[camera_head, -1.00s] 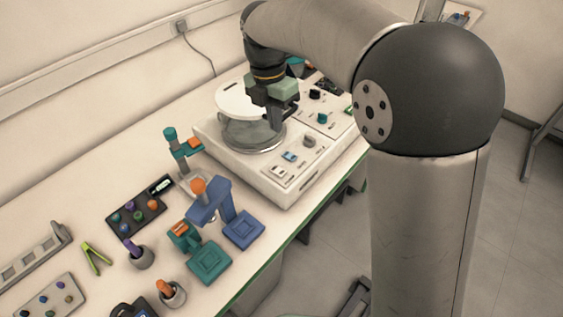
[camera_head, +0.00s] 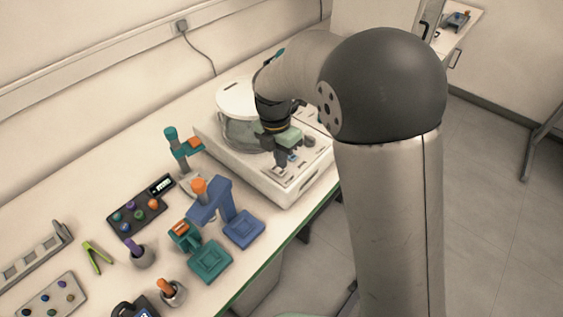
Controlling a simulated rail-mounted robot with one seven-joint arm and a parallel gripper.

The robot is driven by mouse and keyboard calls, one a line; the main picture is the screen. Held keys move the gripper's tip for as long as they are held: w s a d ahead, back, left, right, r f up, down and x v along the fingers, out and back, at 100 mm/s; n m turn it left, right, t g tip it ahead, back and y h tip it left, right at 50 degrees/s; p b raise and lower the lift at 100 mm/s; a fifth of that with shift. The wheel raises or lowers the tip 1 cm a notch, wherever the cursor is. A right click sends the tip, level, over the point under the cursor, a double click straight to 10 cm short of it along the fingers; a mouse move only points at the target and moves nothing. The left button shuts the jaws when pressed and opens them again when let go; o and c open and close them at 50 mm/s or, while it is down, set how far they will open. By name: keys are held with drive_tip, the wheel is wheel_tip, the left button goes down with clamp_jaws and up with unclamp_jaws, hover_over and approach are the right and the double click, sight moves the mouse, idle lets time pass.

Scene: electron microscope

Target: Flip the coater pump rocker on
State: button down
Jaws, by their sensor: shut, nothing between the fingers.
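The coater (camera_head: 236,158) is a white box on the bench with a round glass chamber (camera_head: 238,135) and a pale lid (camera_head: 238,98). Its control panel (camera_head: 303,183) is on the right-hand part of the top. My gripper (camera_head: 281,168) is shut and empty, pointing down over the front of this panel, where small rocker switches sit. The gripper covers most of these switches. I cannot tell which one is the pump rocker, its position, or whether the fingertips touch it.
A teal-and-orange stand (camera_head: 183,158), a blue stand (camera_head: 212,203) and a teal stand (camera_head: 207,258) stand left of the coater. A dark tray (camera_head: 138,213), green tweezers (camera_head: 96,257) and small pots lie farther left. The bench's front edge is near the coater.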

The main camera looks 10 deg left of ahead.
sight(278, 170)
drive_tip(key=shift+s+d+f, duration=0.1)
drive_tip(key=shift+f, duration=0.95)
drive_tip(key=shift+d+f+y+b, duration=0.15)
drive_tip(key=shift+f+y+b, duration=0.2)
drive_tip(key=shift+b, duration=0.45)
drive_tip(key=shift+r+p, duration=0.2)
drive_tip(key=shift+p, duration=0.1)
drive_tip(key=shift+w+a+r+p, duration=0.15)
drive_tip(key=shift+w+a+p, duration=0.25)
drive_tip(key=shift+a, duration=0.3)
